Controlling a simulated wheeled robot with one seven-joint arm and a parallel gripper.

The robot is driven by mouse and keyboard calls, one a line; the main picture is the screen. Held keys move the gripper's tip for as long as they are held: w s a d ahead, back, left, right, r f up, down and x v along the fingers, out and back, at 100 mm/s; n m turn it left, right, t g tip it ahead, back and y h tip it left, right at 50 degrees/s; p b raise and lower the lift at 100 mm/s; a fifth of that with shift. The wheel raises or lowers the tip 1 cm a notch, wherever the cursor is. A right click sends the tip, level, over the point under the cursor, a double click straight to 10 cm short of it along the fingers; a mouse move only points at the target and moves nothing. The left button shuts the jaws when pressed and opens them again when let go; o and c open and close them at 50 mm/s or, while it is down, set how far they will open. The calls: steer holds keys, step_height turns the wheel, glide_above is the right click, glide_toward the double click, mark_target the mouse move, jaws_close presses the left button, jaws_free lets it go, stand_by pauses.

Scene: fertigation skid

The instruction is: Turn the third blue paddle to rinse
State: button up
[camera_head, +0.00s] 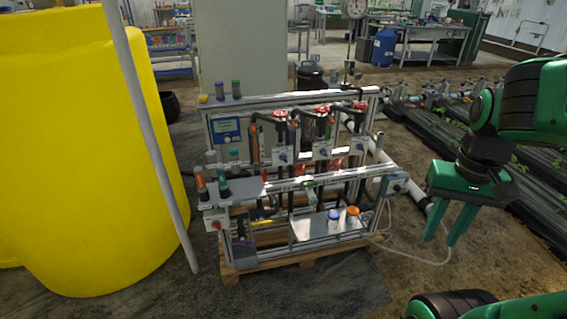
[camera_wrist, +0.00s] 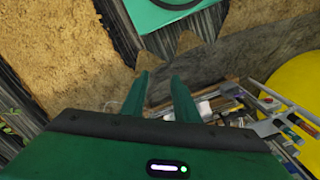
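The skid carries a row of white plates with small blue handles: a left one (camera_head: 283,157), a middle one (camera_head: 322,152) and a right one (camera_head: 360,146). Another blue handle (camera_head: 398,187) sits on a grey box at the right end of the front rail. They are too small to read labels or settings, and I cannot tell which is the third paddle. My gripper (camera_head: 441,240) hangs fingers down, right of the skid and clear of it. Its fingers stand apart and empty, also in the wrist view (camera_wrist: 160,78).
The skid's wooden pallet (camera_head: 300,257) stands on the floor. A big yellow tank (camera_head: 80,150) and a slanted grey pole (camera_head: 150,140) stand at the left. A white shelf (camera_head: 315,228) holds blue-capped and orange-capped bottles. A pale hose (camera_head: 415,256) loops over the floor below my gripper.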

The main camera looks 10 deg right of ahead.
steer(key=w+d+f+n+t+h, duration=0.1)
steer(key=w+f+n+t, duration=0.15)
steer(key=w, duration=0.85)
steer(key=w+d+f+n+t+h, duration=0.1)
steer(key=w+f+n+t, duration=0.15)
steer(key=w, duration=0.85)
steer(key=w+d+f+n+t+h, duration=0.15)
steer(key=w+f+n, duration=0.25)
steer(key=w, duration=0.7)
steer(key=n+t+y, duration=0.3)
steer(key=n+t, duration=0.3)
steer(key=t, duration=0.2)
glide_toward(284, 158)
steer(key=s+d+f, duration=0.1)
steer(key=s+d, duration=0.2)
steer(key=d, duration=0.2)
steer(key=a+f+t, duration=0.3)
steer(key=a+t, duration=0.1)
steer(key=a, duration=0.1)
steer(key=w, duration=1)
steer(key=shift+w+d+f, duration=0.1)
steer(key=shift+d, duration=0.05)
steer(key=shift+c, duration=0.4)
